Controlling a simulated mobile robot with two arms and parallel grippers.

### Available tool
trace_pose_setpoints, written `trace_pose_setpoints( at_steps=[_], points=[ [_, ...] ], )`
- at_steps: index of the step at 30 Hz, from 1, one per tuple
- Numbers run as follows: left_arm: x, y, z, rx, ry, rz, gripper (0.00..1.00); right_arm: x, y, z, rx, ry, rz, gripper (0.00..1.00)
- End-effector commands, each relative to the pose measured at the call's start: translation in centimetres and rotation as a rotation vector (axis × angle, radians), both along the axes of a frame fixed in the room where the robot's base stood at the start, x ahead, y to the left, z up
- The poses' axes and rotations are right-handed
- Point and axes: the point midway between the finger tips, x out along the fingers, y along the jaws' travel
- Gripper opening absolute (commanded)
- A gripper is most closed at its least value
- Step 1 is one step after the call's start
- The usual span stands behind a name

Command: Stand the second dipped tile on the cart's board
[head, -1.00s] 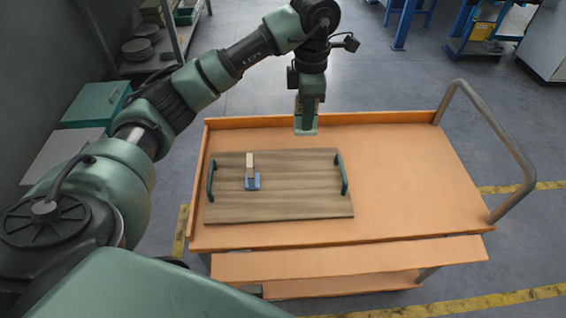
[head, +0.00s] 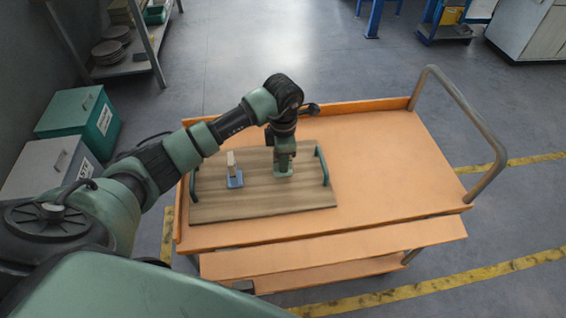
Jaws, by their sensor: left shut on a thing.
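The wooden board (head: 265,205) with two green handles lies on the orange cart (head: 385,170). One tile (head: 232,162), beige above and blue at its foot, stands upright on the board's left half. My left gripper (head: 284,172) points down over the board's right half, to the right of that tile and inside the right handle. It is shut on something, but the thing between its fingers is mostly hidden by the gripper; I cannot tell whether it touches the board. My right gripper is not in view.
The right half of the cart top is clear. A grey push handle (head: 470,130) rises at the cart's right end. Green (head: 80,115) and grey (head: 50,165) bins stand at the left, beside a shelf with stacked plates (head: 110,45).

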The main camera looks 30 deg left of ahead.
Motion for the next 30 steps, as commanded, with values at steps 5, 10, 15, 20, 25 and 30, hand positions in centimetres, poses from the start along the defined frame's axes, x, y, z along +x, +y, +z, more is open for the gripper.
trace_pose_setpoints(
  at_steps=[5, 10, 15, 20, 25, 30],
  points=[
    [0.0, 0.0, -1.5, -0.001, -0.002, 0.000, 0.00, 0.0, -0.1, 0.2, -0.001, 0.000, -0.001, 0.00],
    [0.0, 0.0, -1.4, 0.000, -0.001, 0.000, 0.00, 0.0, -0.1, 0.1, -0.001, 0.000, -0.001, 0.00],
    [0.0, 0.0, -1.6, 0.000, -0.001, -0.001, 0.34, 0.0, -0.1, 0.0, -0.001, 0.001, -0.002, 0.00],
    [0.0, 0.0, -1.6, -0.001, -0.001, 0.000, 0.36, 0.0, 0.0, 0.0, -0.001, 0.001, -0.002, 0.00],
    [0.0, 0.0, -1.5, -0.001, -0.001, 0.000, 0.36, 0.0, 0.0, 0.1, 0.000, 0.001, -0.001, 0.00],
    [0.2, 0.0, 0.0, 0.001, -0.007, -0.001, 0.36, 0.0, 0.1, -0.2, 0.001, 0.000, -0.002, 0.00]
  ],
)
